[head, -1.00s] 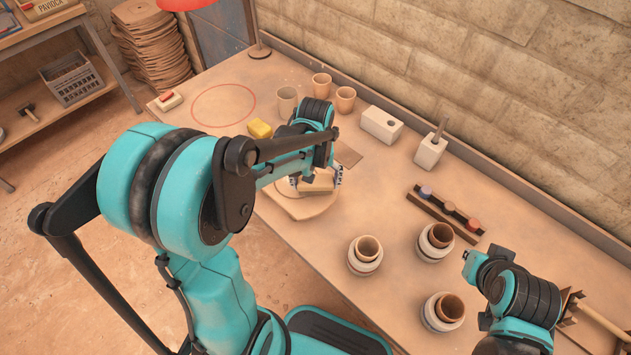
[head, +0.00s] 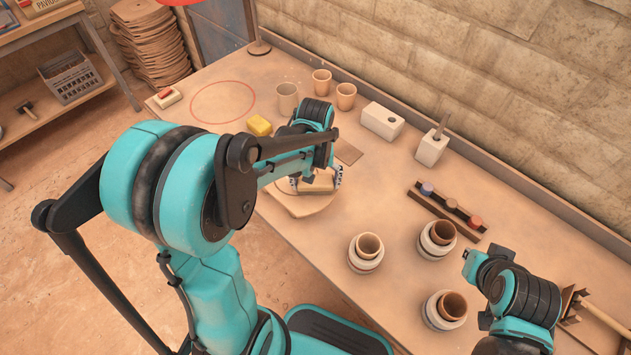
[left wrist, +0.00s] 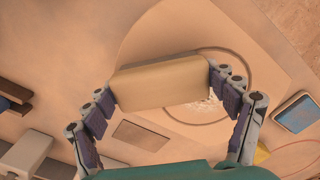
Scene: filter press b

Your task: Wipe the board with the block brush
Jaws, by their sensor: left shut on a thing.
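My left gripper (head: 316,183) is shut on the block brush (head: 318,187), a pale tan block. The brush also shows between the fingers in the left wrist view (left wrist: 160,83). It is over the round board (head: 300,209), at its upper right part in the head view. In the left wrist view the board (left wrist: 150,40) has a drawn ring and a white powdery patch (left wrist: 208,104) beside the brush. I cannot tell whether the brush touches the board.
A yellow sponge (head: 259,126) lies just beyond the board, and a flat brown plate (head: 347,152) lies right of it. Cups (head: 346,96), white blocks (head: 382,121), a rack (head: 446,211) and several jars (head: 366,253) stand around. The red-circled area (head: 222,103) is clear.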

